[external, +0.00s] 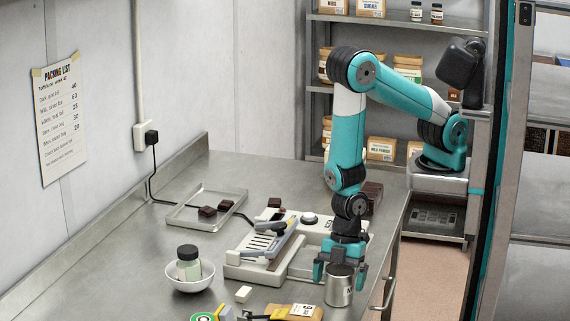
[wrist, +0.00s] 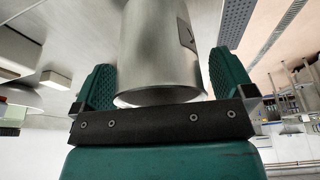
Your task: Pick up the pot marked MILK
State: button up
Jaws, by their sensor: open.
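A small grey metal pot (external: 338,291) stands at the front right of the steel bench. In the wrist view the pot (wrist: 158,45) lies between my two green ribbed fingers (wrist: 160,82). A gap shows beside the right finger; the left finger is closer to the wall. The label's edge shows at the pot's right side.
A white slotted machine (external: 262,250) stands just left of the pot. A white bowl (external: 190,284) holds a jar. A tray (external: 190,213) with dark blocks lies behind. The bench edge is close on the right.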

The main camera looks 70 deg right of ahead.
jog(key=c, duration=1)
jog(key=shift+r, duration=0.1)
